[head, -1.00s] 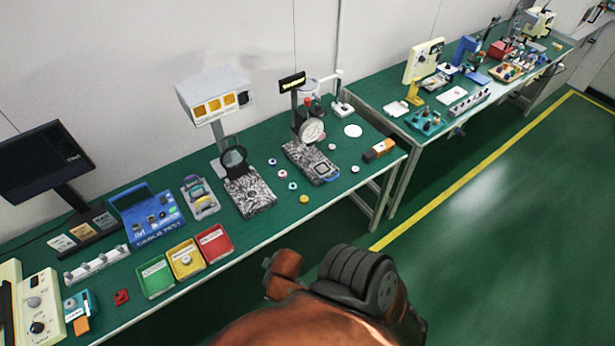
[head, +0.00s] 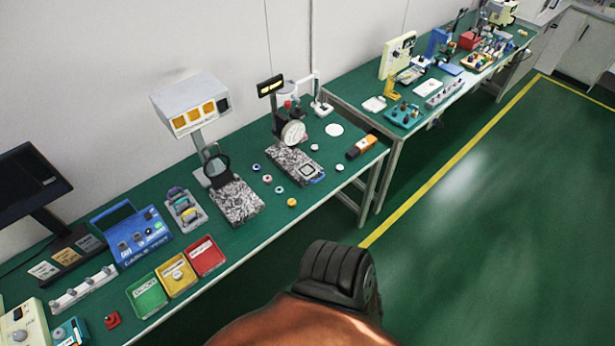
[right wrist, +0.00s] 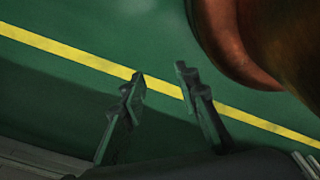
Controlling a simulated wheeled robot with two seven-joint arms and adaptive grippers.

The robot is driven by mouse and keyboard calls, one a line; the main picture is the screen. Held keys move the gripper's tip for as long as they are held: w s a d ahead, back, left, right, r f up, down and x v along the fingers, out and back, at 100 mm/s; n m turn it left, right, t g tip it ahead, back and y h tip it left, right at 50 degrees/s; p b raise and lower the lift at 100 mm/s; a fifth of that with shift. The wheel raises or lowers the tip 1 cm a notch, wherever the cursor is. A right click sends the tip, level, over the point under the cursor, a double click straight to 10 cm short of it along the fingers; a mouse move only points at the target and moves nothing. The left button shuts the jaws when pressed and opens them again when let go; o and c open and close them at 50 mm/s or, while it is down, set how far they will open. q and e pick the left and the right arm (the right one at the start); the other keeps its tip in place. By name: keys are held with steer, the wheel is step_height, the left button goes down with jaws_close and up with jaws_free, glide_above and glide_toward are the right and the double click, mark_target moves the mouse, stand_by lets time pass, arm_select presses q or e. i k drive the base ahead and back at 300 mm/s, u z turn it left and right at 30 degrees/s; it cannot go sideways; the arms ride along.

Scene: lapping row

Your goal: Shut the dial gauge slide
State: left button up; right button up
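A dial gauge with a round white face (head: 292,133) stands at the back of a speckled granite base (head: 284,157) on the near bench in the head view. A small square piece with a light frame (head: 307,170) and a blue part (head: 318,180) are at the base's front end. I cannot tell how far any slide there is open. My right gripper (right wrist: 163,83) is open and empty in the right wrist view, its two fingers apart over the green floor. Neither gripper shows in the head view, far from the gauge or not.
A magnifier stand (head: 217,165) is left of the gauge, and an orange-and-black block (head: 361,146) is to its right. Green, yellow and red bins (head: 205,257) line the front edge. A second bench (head: 352,90) stands behind right. Open floor (head: 470,240) lies right.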

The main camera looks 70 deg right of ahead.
mark_target(306, 170)
steer(key=i, duration=0.4)
steer(key=z, duration=0.75)
